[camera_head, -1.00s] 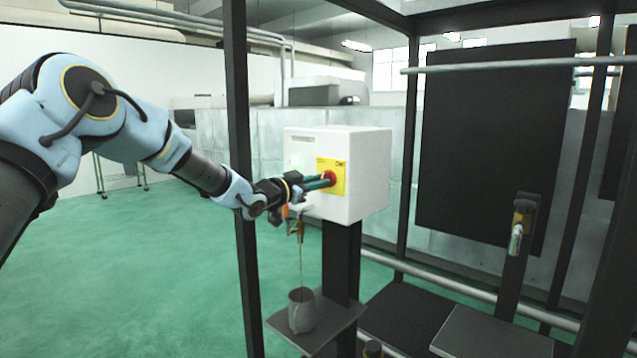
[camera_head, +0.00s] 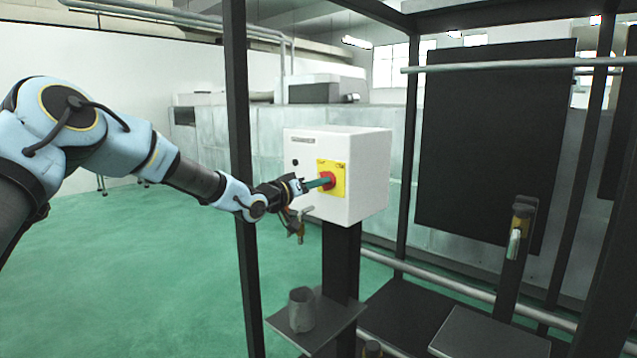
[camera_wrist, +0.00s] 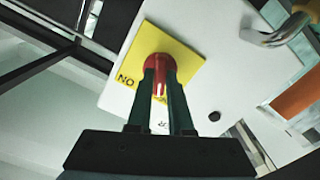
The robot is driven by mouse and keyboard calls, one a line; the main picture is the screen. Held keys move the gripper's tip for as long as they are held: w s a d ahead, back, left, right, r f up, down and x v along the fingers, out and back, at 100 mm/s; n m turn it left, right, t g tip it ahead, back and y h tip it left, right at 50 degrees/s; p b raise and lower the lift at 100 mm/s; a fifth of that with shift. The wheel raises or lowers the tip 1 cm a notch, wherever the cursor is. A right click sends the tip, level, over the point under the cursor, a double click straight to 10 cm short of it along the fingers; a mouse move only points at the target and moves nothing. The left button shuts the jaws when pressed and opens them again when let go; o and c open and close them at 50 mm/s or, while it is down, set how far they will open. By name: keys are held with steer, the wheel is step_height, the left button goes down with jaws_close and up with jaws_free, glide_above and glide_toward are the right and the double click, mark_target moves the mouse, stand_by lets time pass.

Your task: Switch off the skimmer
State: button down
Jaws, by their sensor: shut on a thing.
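The white control box (camera_head: 360,170) stands on a dark post. On its face is a yellow plate (camera_head: 340,187) with a red rotary knob (camera_head: 329,179). My gripper (camera_head: 322,182) reaches in from the left, its green fingers shut on the knob. In the wrist view the fingers (camera_wrist: 160,88) stand on either side of the red knob (camera_wrist: 158,62), partly hiding it; the lettering "ON" shows reversed on the plate (camera_wrist: 185,45). A small round lamp (camera_head: 295,162) on the box is dark; it also shows in the wrist view (camera_wrist: 214,116).
Below the box a brass tap (camera_head: 299,228) hangs over a grey cup (camera_head: 301,312) on a shelf (camera_head: 335,325); no stream shows. A dark frame post (camera_head: 243,200) stands close beside my arm.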

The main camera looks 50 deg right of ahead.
steer(key=shift+n, duration=0.5)
steer(key=c, duration=0.8)
jaws_free()
steer(key=shift+w+a+b, duration=0.15)
steer(key=shift+a+b, duration=0.85)
steer(key=shift+a, duration=1.7)
steer(key=shift+w+a+b, duration=0.15)
steer(key=shift+a+b, duration=0.8)
steer(key=shift+a, duration=1.75)
